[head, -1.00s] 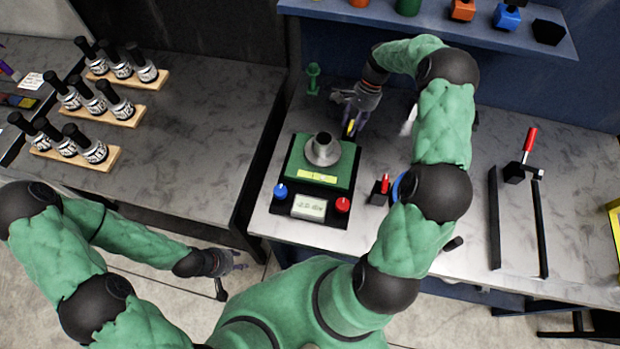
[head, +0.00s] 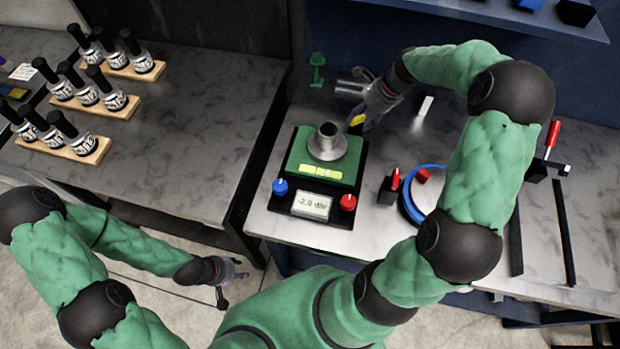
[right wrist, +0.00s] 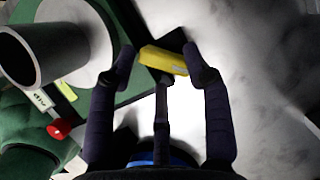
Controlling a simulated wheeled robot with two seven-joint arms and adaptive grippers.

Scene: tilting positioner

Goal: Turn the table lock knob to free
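The positioner (head: 288,203) stands on the bench with a green tilting table (head: 305,173) and a grey metal cup (head: 328,143) on it. A yellow bar-shaped knob (head: 357,119) sits by its back right corner; no label shows which knob is the table lock. In the right wrist view the yellow knob (right wrist: 164,60) lies between the fingertips of my right gripper (right wrist: 158,58). The fingers are spread and I cannot tell whether they touch it. My right gripper (head: 352,103) is behind the table. My left gripper (head: 238,270) is low at the left, away from the bench, its fingers small.
A blue knob (head: 280,186), a red knob (head: 348,202) and a display (head: 311,205) reading about -2.0 div are on the positioner's front. A green stand (head: 317,70) is behind. A red-topped block (head: 389,187) and blue ring (head: 408,203) stand to the right.

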